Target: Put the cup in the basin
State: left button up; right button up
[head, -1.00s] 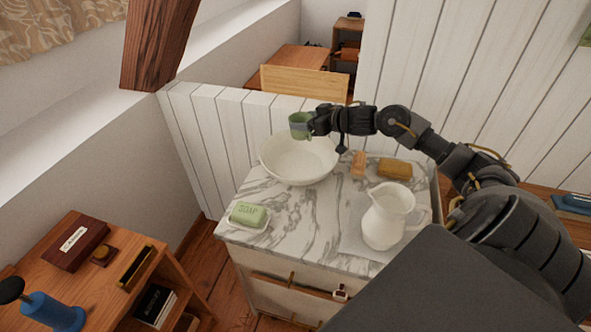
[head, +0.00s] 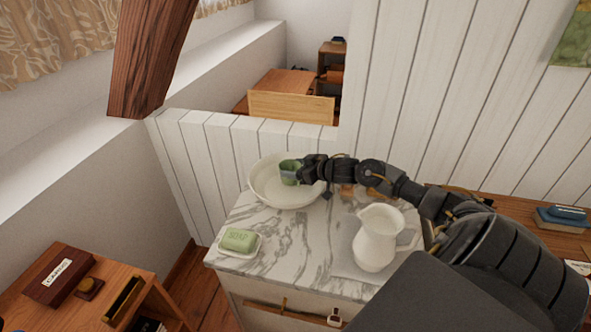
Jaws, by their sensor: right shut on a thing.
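The green cup (head: 289,171) is in the grasp of my right gripper (head: 303,170), which is shut on it. The cup looks upright and shows against the inside of the white basin (head: 262,192), toward its right side. I cannot tell whether the cup touches the basin's bottom. The basin stands at the back left of the marble-topped washstand (head: 290,238). My right arm reaches in from the right, over the back of the washstand. My left gripper is not in view.
A white pitcher (head: 376,240) stands at the washstand's right front. A green soap bar (head: 239,239) lies on a dish at the left front. Brown items sit partly hidden under my right arm. A low white plank wall (head: 215,165) runs behind.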

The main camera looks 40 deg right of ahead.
jog(key=shift+f, duration=0.35)
jog(key=shift+r, duration=0.1)
jog(key=o, duration=1.1)
jog(key=shift+f, duration=0.2)
jog(key=shift+r, duration=0.2)
jog(key=p+v, duration=1)
jog(key=shift+s+r, duration=0.15)
jog(key=shift+r, duration=0.15)
jog(key=shift+s+d+r+p, duration=0.1)
jog(key=shift+s+d+p, duration=0.1)
jog(key=shift+s+p, duration=0.65)
